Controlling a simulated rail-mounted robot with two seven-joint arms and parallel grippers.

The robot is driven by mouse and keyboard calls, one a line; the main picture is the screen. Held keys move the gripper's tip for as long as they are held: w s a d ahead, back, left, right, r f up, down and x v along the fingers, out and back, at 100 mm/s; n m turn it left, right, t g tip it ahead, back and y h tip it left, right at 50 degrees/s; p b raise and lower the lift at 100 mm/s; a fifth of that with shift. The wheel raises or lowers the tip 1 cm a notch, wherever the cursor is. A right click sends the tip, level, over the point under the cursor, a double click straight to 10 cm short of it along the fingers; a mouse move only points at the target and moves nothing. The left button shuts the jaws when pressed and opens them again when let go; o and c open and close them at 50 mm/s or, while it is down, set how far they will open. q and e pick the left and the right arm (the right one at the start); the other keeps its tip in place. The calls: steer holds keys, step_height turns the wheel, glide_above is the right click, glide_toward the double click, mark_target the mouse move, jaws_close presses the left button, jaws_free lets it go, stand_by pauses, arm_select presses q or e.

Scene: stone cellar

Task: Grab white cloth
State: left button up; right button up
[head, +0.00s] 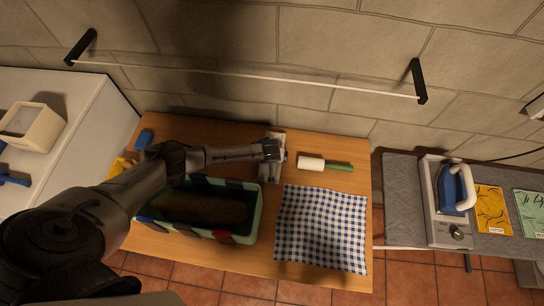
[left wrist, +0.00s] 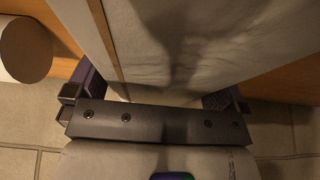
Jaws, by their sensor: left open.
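The white cloth (head: 277,136) lies on the wooden table beside the crate, partly hidden under my left gripper (head: 271,158). In the left wrist view the white cloth (left wrist: 215,45) is a large pale, wrinkled surface with a dark shadow across it. My left gripper (left wrist: 152,95) is open there, its two fingers wide apart with the pale surface in front of and between them. I cannot tell whether the fingers touch it. My right gripper is not in view.
A green-rimmed crate (head: 257,205) stands left of the cloth, under my left arm. A white roller with green handle (head: 312,163) and a blue checked cloth (head: 322,228) lie to the right. A wall rail (head: 250,77) runs above. An iron (head: 452,190) stands on the grey board.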

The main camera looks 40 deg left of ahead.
arm_select(q)
steer(key=c, duration=0.8)
steer(key=shift+r, duration=0.15)
